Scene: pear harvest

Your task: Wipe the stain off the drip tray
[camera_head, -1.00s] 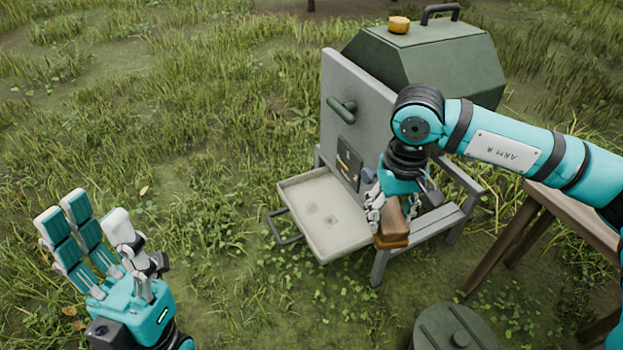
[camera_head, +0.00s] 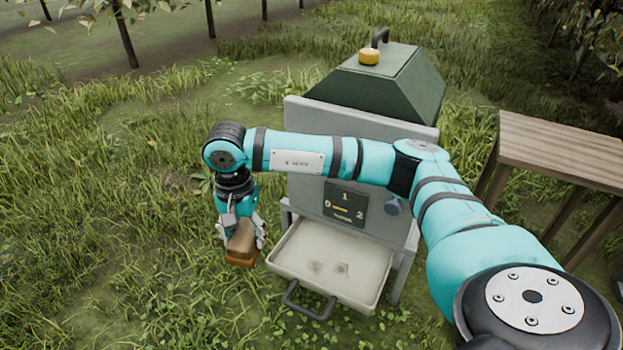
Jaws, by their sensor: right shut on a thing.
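The drip tray (camera_head: 355,287) is a shallow pale pan pulled out at the foot of the grey-green machine, with a dark handle on its front. Two small brownish stain marks (camera_head: 342,269) show on its floor. My right gripper (camera_head: 241,240) is shut on a brown block-like brush or sponge (camera_head: 240,243) with an orange-brown underside. It holds this block just left of the tray's left edge, apart from the tray's floor. My left gripper is out of view.
The machine (camera_head: 310,113) has a grey front panel, a dial plate (camera_head: 346,204) and a yellow knob on top. My right arm crosses before it. A wooden table (camera_head: 560,140) stands at the right. Open grass lies to the left.

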